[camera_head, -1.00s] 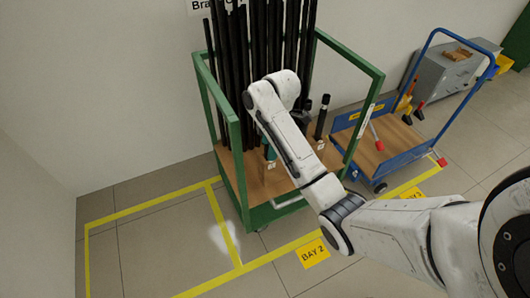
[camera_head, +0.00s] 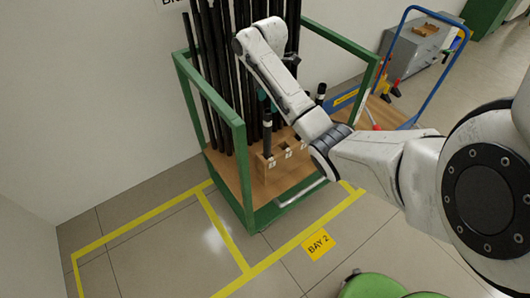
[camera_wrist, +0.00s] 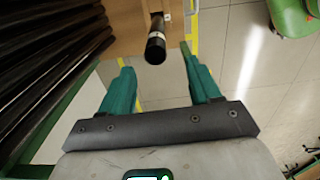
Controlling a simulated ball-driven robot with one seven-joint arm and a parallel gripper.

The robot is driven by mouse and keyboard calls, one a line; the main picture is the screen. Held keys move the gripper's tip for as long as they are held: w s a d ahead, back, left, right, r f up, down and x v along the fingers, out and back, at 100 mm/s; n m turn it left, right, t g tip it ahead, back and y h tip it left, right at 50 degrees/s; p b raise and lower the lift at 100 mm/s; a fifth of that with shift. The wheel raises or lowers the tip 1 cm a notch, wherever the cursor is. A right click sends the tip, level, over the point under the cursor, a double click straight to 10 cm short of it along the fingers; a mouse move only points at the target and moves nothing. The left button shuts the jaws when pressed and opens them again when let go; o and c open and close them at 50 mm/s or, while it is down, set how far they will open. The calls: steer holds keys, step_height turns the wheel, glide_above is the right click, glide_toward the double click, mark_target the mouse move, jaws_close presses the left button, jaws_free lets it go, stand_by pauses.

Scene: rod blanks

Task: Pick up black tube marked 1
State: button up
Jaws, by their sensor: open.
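A short black tube (camera_head: 267,136) with a pale band near its top stands upright in a wooden block (camera_head: 286,160) at the front of the green trolley. Another short black tube (camera_head: 320,95) shows partly behind my arm. No number is legible on either. In the wrist view one banded black tube (camera_wrist: 155,42) points its end toward the camera, between and beyond the teal fingers. My gripper (camera_wrist: 157,60) is open, with nothing touching its fingers that I can see. In the head view my arm mostly hides it.
Long black rods (camera_head: 222,75) stand close behind the block in the green trolley frame (camera_head: 246,165). A blue cart (camera_head: 425,75) and a grey machine (camera_head: 415,55) are at right. Open floor lies in front, with yellow lines and a BAY 2 sign (camera_head: 318,244).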

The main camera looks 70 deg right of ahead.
mark_target(268, 111)
steer(key=f, duration=0.9)
steer(key=shift+w+d, duration=0.2)
jaws_close()
stand_by(0.3)
